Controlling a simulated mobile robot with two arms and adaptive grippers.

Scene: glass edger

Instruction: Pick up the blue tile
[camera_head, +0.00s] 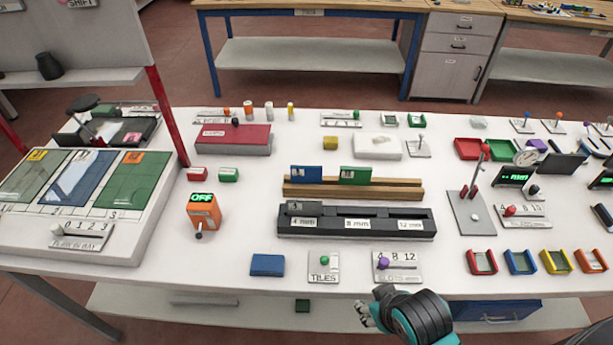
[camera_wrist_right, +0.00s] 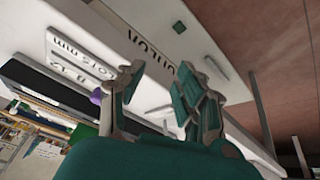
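A blue tile (camera_head: 306,173) stands upright in the wooden rack (camera_head: 400,192) at mid-table, left of a green tile (camera_head: 355,175). A flat blue block (camera_head: 267,265) lies near the table's front edge, left of the TILES plate (camera_head: 324,267). I cannot tell which of the two blue pieces the task names. My right gripper (camera_head: 372,308) is at the front edge, right of the flat blue block and apart from both. In the wrist view its fingers (camera_wrist_right: 163,85) are spread with nothing between them. My left gripper is not in view.
A black slotted block (camera_head: 357,238) with mm labels lies in front of the rack. An orange OFF box (camera_head: 203,213) stands left of it. A lever plate with a purple knob (camera_head: 397,266) is just beyond my right gripper. Small coloured trays (camera_head: 482,262) line the right front.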

